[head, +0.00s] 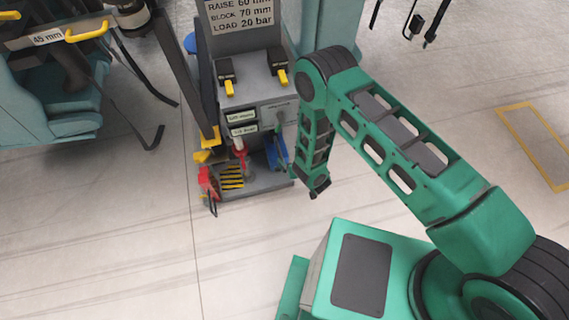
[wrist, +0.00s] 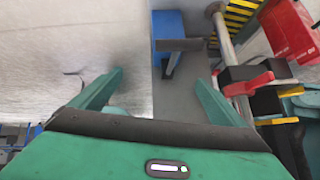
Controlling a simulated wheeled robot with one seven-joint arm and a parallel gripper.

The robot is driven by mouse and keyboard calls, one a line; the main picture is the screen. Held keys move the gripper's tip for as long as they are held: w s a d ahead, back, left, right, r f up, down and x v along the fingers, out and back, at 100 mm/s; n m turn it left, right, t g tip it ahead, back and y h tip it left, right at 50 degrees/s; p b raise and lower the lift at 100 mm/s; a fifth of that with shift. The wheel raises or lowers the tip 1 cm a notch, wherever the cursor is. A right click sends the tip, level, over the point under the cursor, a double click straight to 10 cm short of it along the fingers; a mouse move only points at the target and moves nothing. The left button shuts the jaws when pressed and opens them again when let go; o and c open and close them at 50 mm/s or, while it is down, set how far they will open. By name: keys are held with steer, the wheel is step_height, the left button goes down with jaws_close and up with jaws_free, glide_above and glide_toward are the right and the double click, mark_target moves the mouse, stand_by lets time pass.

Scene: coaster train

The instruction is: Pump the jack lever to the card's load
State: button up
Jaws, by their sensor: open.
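The card (head: 240,14) at the top of the grey stand reads RAISE 60 mm, BLOCK 70 mm, LOAD 20 bar; its first line is partly cut off. Low on the stand are a blue upright part (head: 277,150) and a red-handled part (head: 240,155). I cannot tell for sure which is the jack lever. My gripper (head: 318,188) points down just right of these parts. In the wrist view my gripper (wrist: 158,80) is open and empty. A dark grey bar (wrist: 182,45) and a blue block (wrist: 168,24) lie beyond its fingers, with a pale rod (wrist: 224,42) to the right.
A red box (head: 207,183) and a yellow-black striped plate (head: 232,177) sit at the stand's base. Two yellow-handled switches (head: 229,87) are above. A teal seat car (head: 50,100) with a 45 mm label stands left. The floor in front is clear.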

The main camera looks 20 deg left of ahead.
mark_target(279, 152)
steer(key=shift+y, duration=0.4)
steer(key=w+a+f, duration=0.1)
steer(key=a+f, duration=0.1)
steer(key=f, duration=0.1)
steer(key=a+f, duration=0.2)
steer(key=f, duration=0.1)
steer(key=w+a+f, duration=0.1)
steer(key=a+f, duration=0.1)
steer(key=f, duration=0.2)
steer(key=shift+w, duration=0.35)
steer(key=shift+c, duration=0.7)
steer(key=c, duration=1)
steer(key=shift+w+d, duration=0.1)
steer(key=shift+c, duration=1.1)
